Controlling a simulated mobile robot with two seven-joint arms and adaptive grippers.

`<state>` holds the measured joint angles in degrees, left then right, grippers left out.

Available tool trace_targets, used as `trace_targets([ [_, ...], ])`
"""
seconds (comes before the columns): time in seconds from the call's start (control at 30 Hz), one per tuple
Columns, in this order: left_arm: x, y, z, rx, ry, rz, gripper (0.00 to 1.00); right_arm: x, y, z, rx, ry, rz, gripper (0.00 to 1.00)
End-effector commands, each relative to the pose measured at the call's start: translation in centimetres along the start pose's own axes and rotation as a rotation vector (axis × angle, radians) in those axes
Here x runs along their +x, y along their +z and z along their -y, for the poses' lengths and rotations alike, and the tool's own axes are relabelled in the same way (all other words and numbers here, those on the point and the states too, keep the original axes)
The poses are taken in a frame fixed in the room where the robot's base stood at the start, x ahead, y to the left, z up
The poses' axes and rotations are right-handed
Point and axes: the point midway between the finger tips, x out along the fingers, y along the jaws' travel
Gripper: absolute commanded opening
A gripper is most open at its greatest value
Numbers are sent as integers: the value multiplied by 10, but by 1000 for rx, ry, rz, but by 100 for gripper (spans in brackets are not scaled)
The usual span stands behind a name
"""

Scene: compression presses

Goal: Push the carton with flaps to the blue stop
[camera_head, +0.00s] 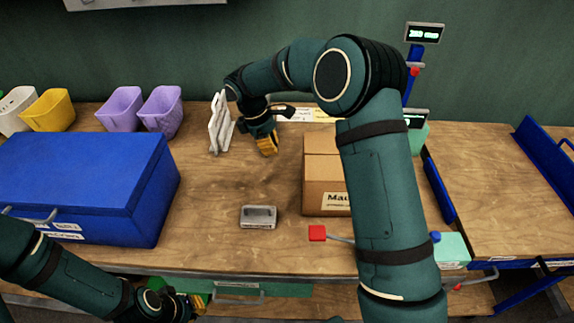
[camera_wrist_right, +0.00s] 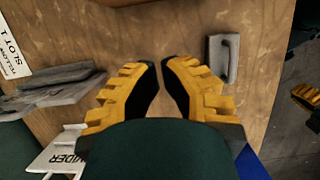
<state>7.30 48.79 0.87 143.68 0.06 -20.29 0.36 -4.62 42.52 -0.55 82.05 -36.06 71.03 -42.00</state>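The brown carton (camera_head: 322,172) stands on the wooden bench in the head view, its right side hidden behind my right arm. A seam crosses its top; I cannot make out raised flaps. A blue bar (camera_head: 438,190), which looks like the stop, lies to the right of the carton with a space between. My right gripper (camera_head: 268,147) is left of the carton, apart from it, pointing down. In the right wrist view its yellow fingers (camera_wrist_right: 162,66) are empty, with a narrow gap at the tips. My left gripper (camera_head: 192,303) is low at the bottom edge, its fingers barely visible.
A grey handled block (camera_head: 259,217) sits in front of my right gripper. A blue chest (camera_head: 85,180) fills the left, with purple bins (camera_head: 161,110) behind it. A white rack (camera_head: 219,125) stands close left of the gripper. A red-ended lever (camera_head: 317,233) is before the carton.

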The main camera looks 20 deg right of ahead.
Motion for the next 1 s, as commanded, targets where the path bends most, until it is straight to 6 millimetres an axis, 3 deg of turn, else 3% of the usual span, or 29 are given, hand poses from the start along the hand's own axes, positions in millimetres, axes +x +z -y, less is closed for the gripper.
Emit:
trace_targets([
  [0.17, 3, 1, 1, 1, 0, 2, 0, 18, 0, 0, 1, -3, 1, 0],
  [0.6, 17, 5, 6, 4, 2, 11, 0, 103, 0, 1, 2, -4, 1, 0],
  [0.8, 19, 5, 7, 5, 1, 9, 0, 107, 28, 0, 5, -2, -1, 0],
  [1.0, 20, 4, 7, 5, 1, 8, 0, 110, 38, 0, 2, -1, -1, 0],
])
